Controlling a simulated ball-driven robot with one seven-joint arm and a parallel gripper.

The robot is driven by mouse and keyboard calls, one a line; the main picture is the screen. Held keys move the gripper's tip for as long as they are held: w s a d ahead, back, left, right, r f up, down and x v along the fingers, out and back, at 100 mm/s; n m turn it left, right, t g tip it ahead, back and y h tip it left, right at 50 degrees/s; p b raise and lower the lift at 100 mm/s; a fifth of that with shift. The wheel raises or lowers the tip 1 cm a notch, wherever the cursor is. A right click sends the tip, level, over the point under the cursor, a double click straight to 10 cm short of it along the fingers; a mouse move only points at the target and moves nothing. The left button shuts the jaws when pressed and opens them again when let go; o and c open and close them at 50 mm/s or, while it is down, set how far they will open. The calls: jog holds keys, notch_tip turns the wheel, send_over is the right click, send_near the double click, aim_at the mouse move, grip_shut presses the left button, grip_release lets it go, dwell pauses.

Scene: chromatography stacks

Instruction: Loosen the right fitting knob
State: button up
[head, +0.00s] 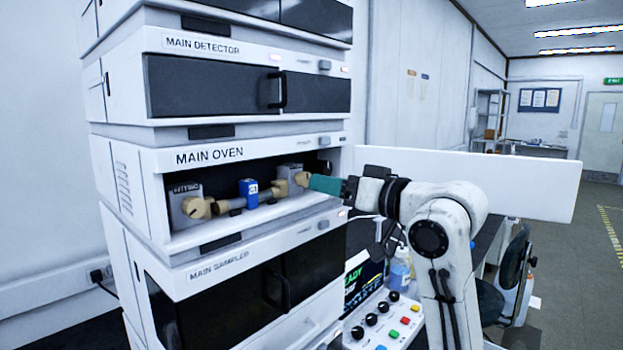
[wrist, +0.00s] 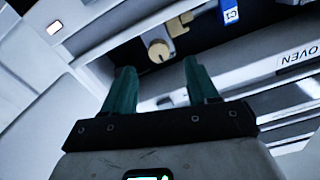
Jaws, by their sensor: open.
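The right fitting knob (head: 302,179) is tan and sits at the right end of the column inside the open main oven. In the wrist view the round knob (wrist: 158,50) shows face-on, with a dark line on it. My gripper (head: 312,182) has teal fingers, close to this knob from the right. In the wrist view my gripper (wrist: 159,68) is open, and the knob appears between and just beyond the fingertips; contact cannot be told. The left fitting knob (head: 198,208) is also tan. The column carries a blue tag (head: 249,192), which also shows in the wrist view (wrist: 230,12).
The oven's white door (head: 520,185) stands open to the right, behind my arm. The main detector (head: 215,85) is above and the main sampler (head: 230,295) below. A control box with coloured buttons (head: 385,322) and a bottle (head: 400,272) stand at lower right.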

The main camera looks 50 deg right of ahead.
aim_at(307, 180)
jog(key=shift+w+p, duration=0.45)
jog(key=shift+w, duration=2.2)
jog(key=shift+c, duration=0.2)
jog(key=c, duration=1)
jog(key=shift+f, duration=0.1)
